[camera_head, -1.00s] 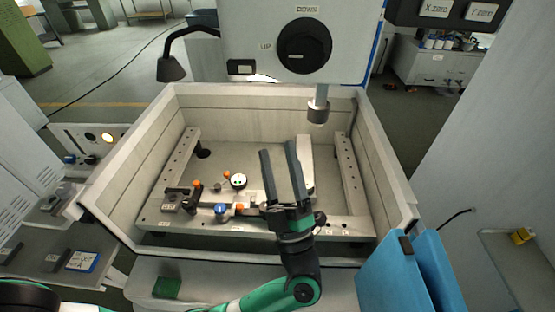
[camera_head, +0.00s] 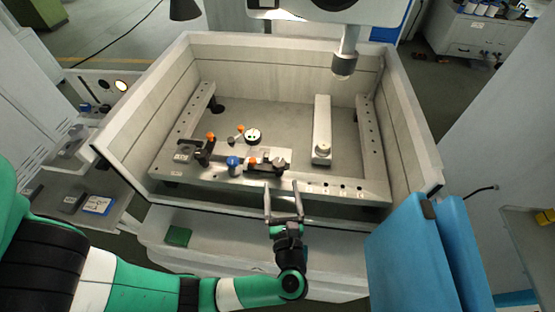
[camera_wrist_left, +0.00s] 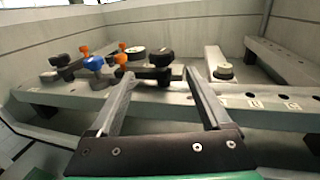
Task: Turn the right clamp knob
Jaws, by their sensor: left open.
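The right clamp has a dark round knob (camera_head: 279,163), with an orange-tipped part (camera_head: 252,161) and a blue knob (camera_head: 233,162) to its left. In the left wrist view the dark knob (camera_wrist_left: 160,57) shows beyond and between my fingertips. My left gripper (camera_head: 281,186) is open and empty at the front rail, just on the near side of the knob. No contact shows. The left clamp (camera_head: 203,152) is dark with an orange top. My right gripper is not in view.
The clamps stand on the perforated front rail (camera_head: 350,189) of an open tank (camera_head: 420,145). A pale bar with a round knob (camera_head: 322,150) lies to the right. A cylindrical machine head (camera_head: 344,64) hangs above. Blue panels (camera_head: 410,255) stand at the front right.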

